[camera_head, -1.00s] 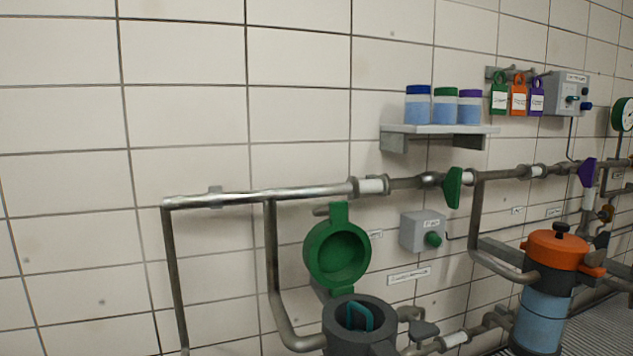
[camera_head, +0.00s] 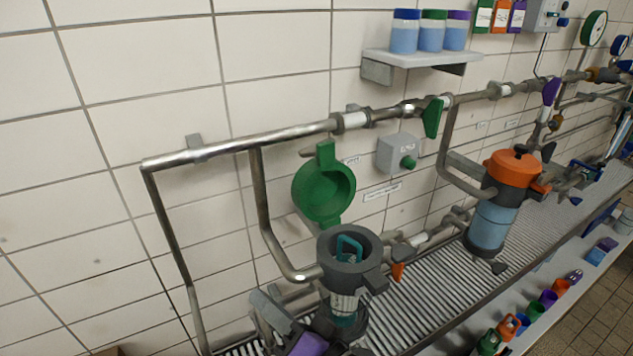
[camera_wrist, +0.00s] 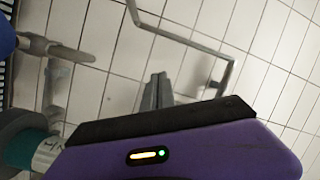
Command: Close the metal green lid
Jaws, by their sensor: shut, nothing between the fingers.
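The green metal lid (camera_head: 323,187) stands open and raised behind the dark grey round housing (camera_head: 350,243), its hollow inner side facing out. A green tab sticks up at its top. A teal handle (camera_head: 348,246) shows inside the housing's open mouth. My gripper, grey with a purple part, is low in the head view at the left of the housing, below the lid and apart from it. In the wrist view its grey fingers (camera_wrist: 157,92) are together and empty, with the tiled wall beyond. The lid cannot be made out in the wrist view.
Metal pipes (camera_head: 255,140) run along the wall beside and behind the lid. A grey box with a green knob (camera_head: 408,163) is right of it. An orange-topped canister (camera_head: 513,167) stands farther right on the grating. A shelf (camera_head: 425,58) with jars is above.

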